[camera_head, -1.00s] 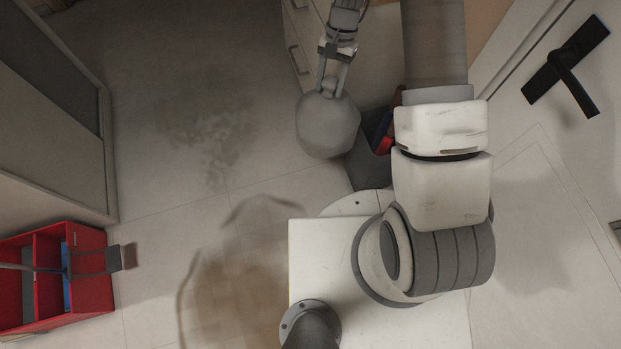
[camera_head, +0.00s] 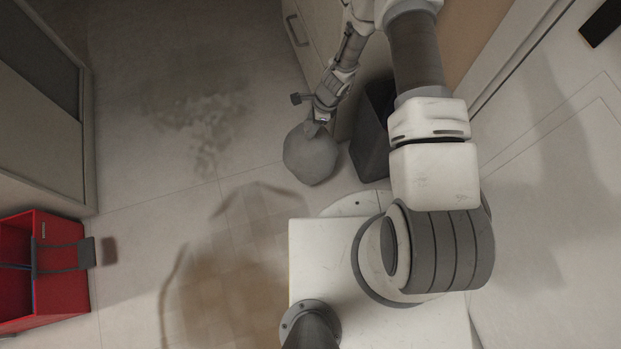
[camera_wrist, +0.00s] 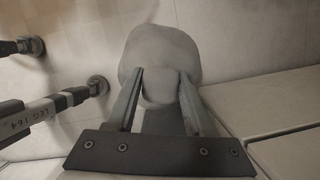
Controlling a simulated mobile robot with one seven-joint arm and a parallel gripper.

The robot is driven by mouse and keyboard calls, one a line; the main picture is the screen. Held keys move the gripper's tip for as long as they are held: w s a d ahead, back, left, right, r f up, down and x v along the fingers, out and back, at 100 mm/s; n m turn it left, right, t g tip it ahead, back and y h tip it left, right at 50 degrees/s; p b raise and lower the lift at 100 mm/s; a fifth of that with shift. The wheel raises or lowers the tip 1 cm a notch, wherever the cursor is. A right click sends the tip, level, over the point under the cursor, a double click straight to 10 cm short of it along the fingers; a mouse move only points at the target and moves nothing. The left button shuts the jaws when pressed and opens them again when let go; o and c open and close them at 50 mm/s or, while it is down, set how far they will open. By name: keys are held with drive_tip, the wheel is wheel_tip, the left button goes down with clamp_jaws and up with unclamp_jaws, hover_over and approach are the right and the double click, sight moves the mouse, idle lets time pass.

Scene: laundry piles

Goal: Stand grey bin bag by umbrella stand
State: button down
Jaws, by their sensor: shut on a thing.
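The grey bin bag (camera_head: 309,158) is a rounded, knotted sack hanging upright below my gripper (camera_head: 321,121). My gripper is shut on its neck. In the wrist view the two fingers (camera_wrist: 160,88) pinch the neck, with the full body of the bag (camera_wrist: 160,48) beyond them. The bag is at or close above the floor; I cannot tell whether it touches. A dark, tall, open container (camera_head: 372,135), which looks like the umbrella stand, is just right of the bag with a narrow gap. My arm hides part of it.
A drawer cabinet (camera_head: 293,32) stands behind the stand. A red compartment box (camera_head: 58,262) is at the left, below a grey cabinet (camera_head: 45,120). The tiled floor (camera_head: 190,130) left of the bag is mostly clear, with stains.

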drive_tip(key=f, duration=0.1)
drive_tip(key=s+f+m, duration=0.1)
drive_tip(key=f, duration=0.1)
drive_tip(key=shift+f+b, duration=0.15)
drive_tip(key=shift+b, duration=0.25)
drive_tip(key=shift+w+f+b, duration=0.1)
drive_tip(key=shift+f+b, duration=2.05)
drive_tip(key=shift+f, duration=2.95)
drive_tip(key=shift+c, duration=1.4)
unclamp_jaws()
drive_tip(key=shift+d, duration=0.1)
drive_tip(key=p+v, duration=0.4)
drive_tip(key=v, duration=0.8)
drive_tip(key=shift+s+p, duration=0.25)
drive_tip(key=shift+p, duration=0.05)
